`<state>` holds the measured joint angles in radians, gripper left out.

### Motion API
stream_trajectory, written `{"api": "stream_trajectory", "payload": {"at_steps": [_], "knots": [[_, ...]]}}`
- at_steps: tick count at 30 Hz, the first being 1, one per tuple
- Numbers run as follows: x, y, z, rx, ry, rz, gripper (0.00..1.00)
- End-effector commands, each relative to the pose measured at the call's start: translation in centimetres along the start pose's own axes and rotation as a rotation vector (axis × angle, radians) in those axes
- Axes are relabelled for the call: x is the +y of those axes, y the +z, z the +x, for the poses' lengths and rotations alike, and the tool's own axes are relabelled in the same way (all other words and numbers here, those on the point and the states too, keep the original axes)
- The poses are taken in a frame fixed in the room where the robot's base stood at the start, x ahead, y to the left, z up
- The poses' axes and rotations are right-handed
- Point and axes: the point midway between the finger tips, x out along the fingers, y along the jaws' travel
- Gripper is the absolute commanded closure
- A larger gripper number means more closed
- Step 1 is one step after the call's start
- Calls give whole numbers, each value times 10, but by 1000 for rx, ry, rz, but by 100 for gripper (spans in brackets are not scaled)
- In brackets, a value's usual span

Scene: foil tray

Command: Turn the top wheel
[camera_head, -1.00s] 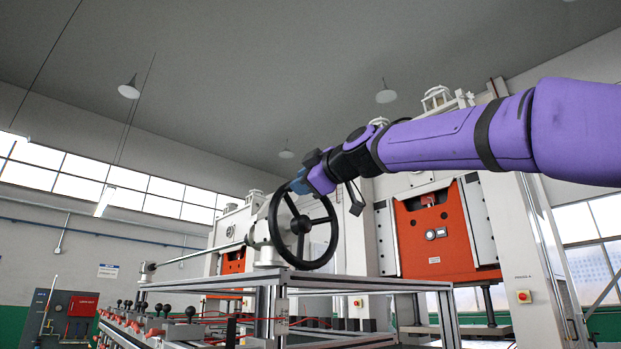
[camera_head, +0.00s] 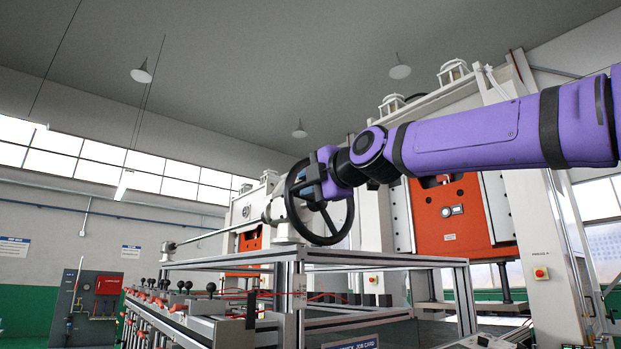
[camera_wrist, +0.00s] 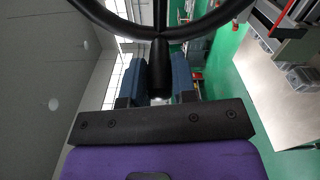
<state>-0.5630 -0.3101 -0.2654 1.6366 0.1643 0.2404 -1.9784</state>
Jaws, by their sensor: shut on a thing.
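The black spoked handwheel (camera_head: 322,205) stands upright at the near end of a long rod, above a metal frame, in the head view. My gripper (camera_head: 306,181) is at the upper left part of the wheel. In the wrist view the wheel's rim (camera_wrist: 160,33) curves across the top. A black post extends from the rim down between the two blue fingers of my gripper (camera_wrist: 160,82). The fingers are shut on this part of the wheel. In the head view my gripper hides part of the wheel's upper side.
An aluminium frame (camera_head: 292,305) stands below the wheel. A row of black-knobbed levers (camera_head: 187,287) lies to its left. A white machine with an orange panel (camera_head: 462,226) is behind my arm. A green floor (camera_wrist: 230,85) shows in the wrist view.

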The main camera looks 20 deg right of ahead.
Motion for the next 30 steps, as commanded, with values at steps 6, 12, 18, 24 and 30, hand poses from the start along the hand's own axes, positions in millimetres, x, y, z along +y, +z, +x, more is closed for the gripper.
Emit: {"api": "stream_trajectory", "payload": {"at_steps": [6, 12, 18, 24, 30], "knots": [[-3, 0, 0, -1, -1, -28, 100], [-3, 0, 0, -2, -1, -30, 100], [-3, 1, 0, -2, -1, -29, 65], [-3, 0, 0, -1, 0, -29, 49], [-3, 0, -2, -1, 0, -28, 49]]}}
